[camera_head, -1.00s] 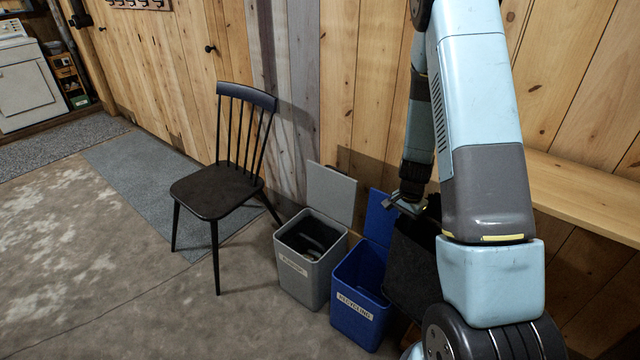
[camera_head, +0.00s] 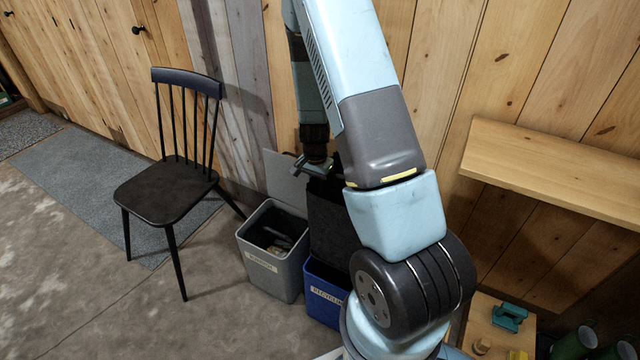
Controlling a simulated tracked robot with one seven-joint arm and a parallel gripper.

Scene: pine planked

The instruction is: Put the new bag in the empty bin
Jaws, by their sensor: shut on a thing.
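My gripper (camera_head: 318,169) is shut on the top of a black bag (camera_head: 328,222), which hangs down below it. In the picture the bag lies above the blue bin (camera_head: 323,308), labelled as recycling, and covers its back part and lid. I cannot tell whether the bag's lower end is inside that bin or behind its front rim. My arm hides the bin's right side. The grey bin (camera_head: 277,272) stands just left of it with its lid (camera_head: 285,178) raised and some dark and grey items (camera_head: 274,246) inside.
A black chair (camera_head: 166,192) stands left of the bins. A wooden shelf (camera_head: 560,172) runs along the wall at right. Below it, a low wooden surface (camera_head: 502,335) holds a teal object (camera_head: 509,317). The floor in front of the bins is open.

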